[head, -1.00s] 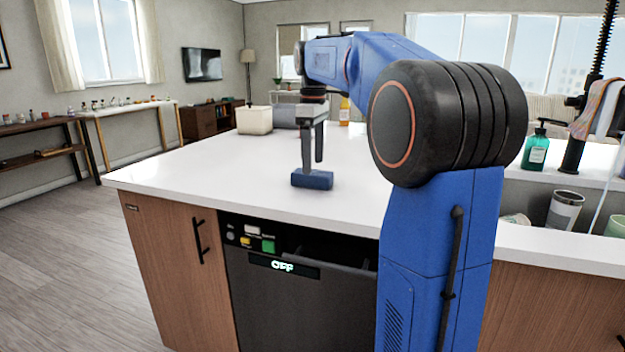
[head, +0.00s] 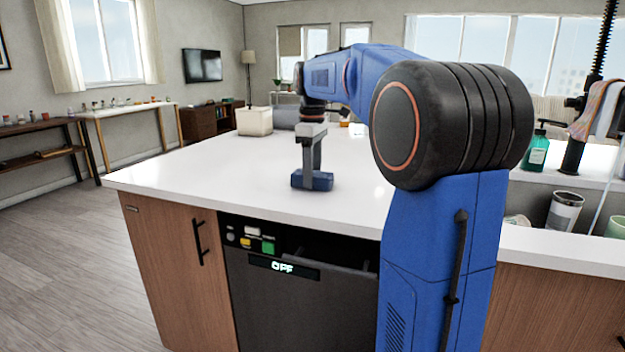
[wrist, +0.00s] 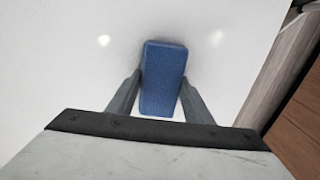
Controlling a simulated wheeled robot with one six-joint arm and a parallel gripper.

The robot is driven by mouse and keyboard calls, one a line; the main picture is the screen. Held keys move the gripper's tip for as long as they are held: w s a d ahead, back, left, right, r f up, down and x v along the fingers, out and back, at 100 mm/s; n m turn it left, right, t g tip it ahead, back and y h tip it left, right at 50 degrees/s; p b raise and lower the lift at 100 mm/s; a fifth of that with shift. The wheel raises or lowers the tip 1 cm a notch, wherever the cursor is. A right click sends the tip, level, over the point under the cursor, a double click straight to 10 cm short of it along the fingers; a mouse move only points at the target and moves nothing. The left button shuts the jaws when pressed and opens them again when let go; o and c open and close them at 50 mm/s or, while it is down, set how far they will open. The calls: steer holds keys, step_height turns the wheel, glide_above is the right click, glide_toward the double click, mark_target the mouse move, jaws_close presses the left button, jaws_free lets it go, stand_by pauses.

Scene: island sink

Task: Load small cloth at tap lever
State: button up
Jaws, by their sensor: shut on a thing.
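A cloth with pink, orange and grey tones (head: 592,108) hangs over the black tap (head: 573,152) at the right of the head view. A paler cloth or fold hangs beside it. The tap lever cannot be made out clearly. My gripper (head: 312,172) is far to the left of the cloth, low over the white island top. It is shut on a blue sponge-like block (wrist: 163,75), with a finger on each side in the wrist view. The block also shows in the head view (head: 322,183), at or very near the countertop; I cannot tell if it touches.
A green pump bottle (head: 536,152) stands left of the tap on the raised ledge. A grey cup (head: 564,211) is below. A cream container (head: 254,121) stands at the counter's back left. The dishwasher (head: 300,300) under the counter shows OFF. The white countertop (head: 200,178) is clear around my gripper.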

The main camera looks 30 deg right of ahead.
step_height(320, 180, up, 9)
steer(key=shift+r, duration=0.5)
